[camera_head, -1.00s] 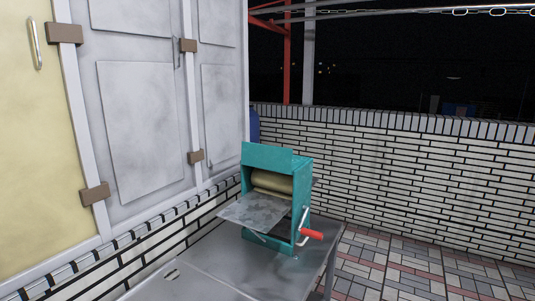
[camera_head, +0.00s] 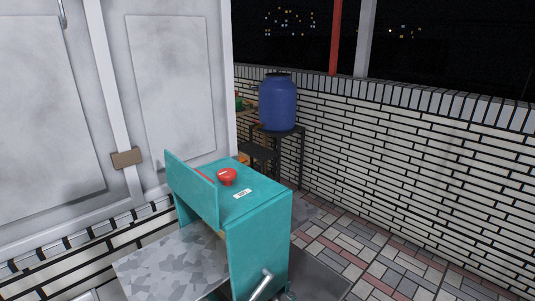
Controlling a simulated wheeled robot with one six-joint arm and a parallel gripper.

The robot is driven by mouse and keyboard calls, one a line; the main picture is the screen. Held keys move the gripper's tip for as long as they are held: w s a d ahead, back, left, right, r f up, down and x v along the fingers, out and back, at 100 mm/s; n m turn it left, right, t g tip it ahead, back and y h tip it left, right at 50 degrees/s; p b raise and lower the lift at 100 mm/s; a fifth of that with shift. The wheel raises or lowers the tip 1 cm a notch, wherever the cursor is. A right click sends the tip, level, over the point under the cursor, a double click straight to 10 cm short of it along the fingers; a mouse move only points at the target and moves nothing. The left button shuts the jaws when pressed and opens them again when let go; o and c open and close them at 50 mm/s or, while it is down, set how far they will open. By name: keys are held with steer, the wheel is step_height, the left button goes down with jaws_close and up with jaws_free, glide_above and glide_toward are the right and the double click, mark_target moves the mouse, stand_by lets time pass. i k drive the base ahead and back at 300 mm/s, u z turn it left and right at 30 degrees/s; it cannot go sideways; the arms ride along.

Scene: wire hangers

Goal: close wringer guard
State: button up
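The teal wringer (camera_head: 258,228) stands at the lower middle of the head view, seen close and from above. A flat teal panel (camera_head: 192,190), which looks like the guard, stands at its front edge and rises above the top face. The rollers are almost wholly hidden behind the panel and the side wall. A grey mottled plate (camera_head: 172,262) sticks out from the front below the panel. Part of a metal crank (camera_head: 262,285) shows at the bottom edge. My gripper is not in view.
A red button (camera_head: 227,176) and a small white label (camera_head: 242,194) are on the wringer's top. A grey cabinet (camera_head: 170,85) stands close on the left. A blue barrel (camera_head: 278,103) rests on a dark stand behind. The paved floor (camera_head: 400,250) at right is clear.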

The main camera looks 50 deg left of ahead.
mark_target(199, 192)
steer(key=i, duration=2.55)
steer(key=u, duration=4)
